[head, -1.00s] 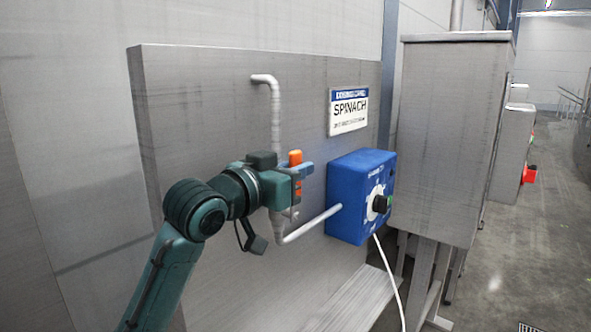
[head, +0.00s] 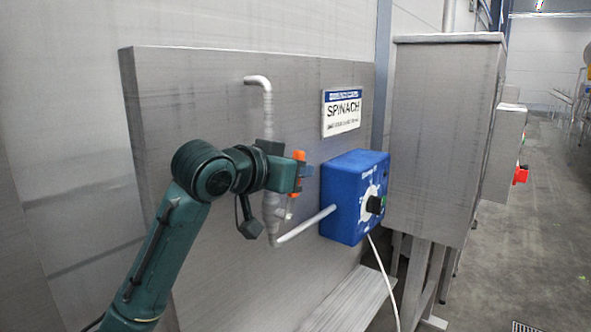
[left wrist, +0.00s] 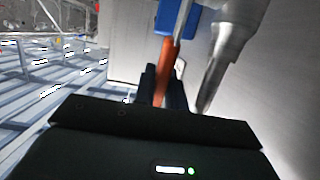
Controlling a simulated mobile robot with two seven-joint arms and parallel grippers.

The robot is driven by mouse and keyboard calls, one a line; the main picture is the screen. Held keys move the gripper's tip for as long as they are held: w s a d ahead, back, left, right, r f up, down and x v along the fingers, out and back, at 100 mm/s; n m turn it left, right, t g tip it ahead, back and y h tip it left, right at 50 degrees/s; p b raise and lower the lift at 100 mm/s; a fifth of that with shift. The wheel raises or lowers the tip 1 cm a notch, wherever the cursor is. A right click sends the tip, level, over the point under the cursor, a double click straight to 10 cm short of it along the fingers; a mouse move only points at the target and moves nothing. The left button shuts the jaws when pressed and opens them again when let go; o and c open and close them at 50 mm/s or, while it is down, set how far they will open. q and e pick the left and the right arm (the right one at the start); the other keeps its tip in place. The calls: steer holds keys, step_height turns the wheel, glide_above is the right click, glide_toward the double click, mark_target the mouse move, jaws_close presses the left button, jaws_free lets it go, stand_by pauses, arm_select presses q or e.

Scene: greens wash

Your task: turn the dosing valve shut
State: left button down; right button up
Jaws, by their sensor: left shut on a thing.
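The dosing valve sits on a pale vertical pipe (head: 267,105) in front of a steel panel. Its orange handle (head: 299,156) stands nearly upright, slightly tilted, to the right of the pipe. My left gripper (head: 302,174) reaches in from the left and is shut on this handle, hiding its middle. In the left wrist view the orange handle (left wrist: 166,66) runs between the dark fingers (left wrist: 163,88), beside the grey pipe (left wrist: 228,45). The valve body is mostly hidden behind my gripper in the head view. My right gripper is not in view.
A blue dosing box (head: 345,190) with a dial and black knob (head: 375,204) is close right of the gripper. A pipe (head: 308,224) runs into it. A SPINACH sign (head: 342,111) hangs above. A steel cabinet (head: 435,140) stands farther right.

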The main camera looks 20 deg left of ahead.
arm_select(q)
steer(key=c, duration=1.7)
jaws_free()
steer(key=shift+s, duration=0.1)
steer(key=shift+s+a, duration=0.25)
steer(key=shift+s, duration=0.1)
steer(key=b+v, duration=0.2)
steer(key=v, duration=1)
steer(key=shift+s+r, duration=0.1)
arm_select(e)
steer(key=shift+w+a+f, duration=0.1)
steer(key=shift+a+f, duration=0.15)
